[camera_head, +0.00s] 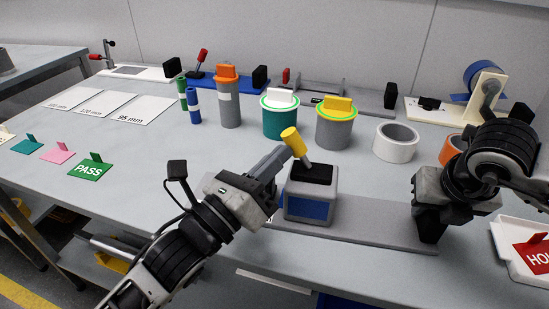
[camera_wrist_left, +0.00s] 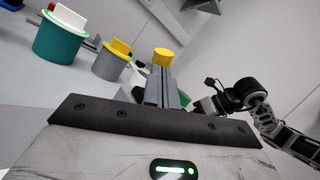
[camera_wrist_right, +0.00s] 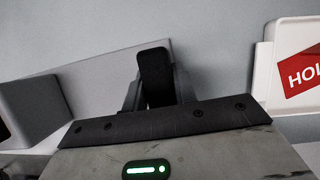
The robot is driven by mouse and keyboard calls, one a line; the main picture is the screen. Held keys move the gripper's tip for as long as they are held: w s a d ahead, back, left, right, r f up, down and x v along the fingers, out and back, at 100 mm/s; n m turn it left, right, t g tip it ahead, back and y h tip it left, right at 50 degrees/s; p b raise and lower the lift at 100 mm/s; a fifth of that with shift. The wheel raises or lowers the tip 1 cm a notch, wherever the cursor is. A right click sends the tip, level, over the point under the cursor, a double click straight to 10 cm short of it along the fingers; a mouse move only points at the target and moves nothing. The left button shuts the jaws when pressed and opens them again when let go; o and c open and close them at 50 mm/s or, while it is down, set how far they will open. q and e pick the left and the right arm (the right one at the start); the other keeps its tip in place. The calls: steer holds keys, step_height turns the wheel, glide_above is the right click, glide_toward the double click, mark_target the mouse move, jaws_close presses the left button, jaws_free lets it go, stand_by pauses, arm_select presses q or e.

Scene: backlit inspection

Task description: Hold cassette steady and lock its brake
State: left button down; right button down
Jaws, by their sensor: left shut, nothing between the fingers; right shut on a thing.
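The cassette has a grey housing (camera_head: 327,186) with a blue front panel and dark top, on a long grey base plate (camera_head: 370,232). A brake lever with a yellow knob (camera_head: 293,142) rises from the top, tilted toward the left. My left gripper (camera_head: 280,157) is shut and empty, its fingertips right beside the knob; I cannot tell whether they touch. The knob also shows just beyond the fingers in the left wrist view (camera_wrist_left: 163,56). My right gripper (camera_head: 430,215) is shut on the black grip post (camera_wrist_right: 154,75) at the plate's right end.
Behind stand a teal canister (camera_head: 281,120), a grey canister with yellow lid (camera_head: 336,127), an orange-topped cylinder (camera_head: 229,105) and a white ring (camera_head: 396,143). A white tray with a red HOLD card (camera_head: 535,255) lies right of my right gripper. A green PASS card (camera_head: 90,168) lies left.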

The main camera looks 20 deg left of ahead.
arm_select(q)
steer(key=shift+d+r, duration=0.5)
steer(key=shift+r, duration=0.05)
arm_select(e)
steer(key=shift+s+f, duration=0.1)
steer(key=shift+f, duration=0.05)
arm_select(q)
steer(key=shift+w+d+r, duration=0.1)
steer(key=shift+d+r, duration=0.25)
steer(key=shift+d, duration=0.2)
steer(key=shift+d+r, duration=0.3)
steer(key=shift+d, duration=0.2)
steer(key=shift+w+d+r, duration=0.1)
steer(key=shift+d+r, duration=0.1)
steer(key=shift+d, duration=0.95)
steer(key=shift+d+f, duration=0.1)
steer(key=shift+d, duration=0.5)
steer(key=v, duration=0.7)
steer(key=shift+s, duration=0.2)
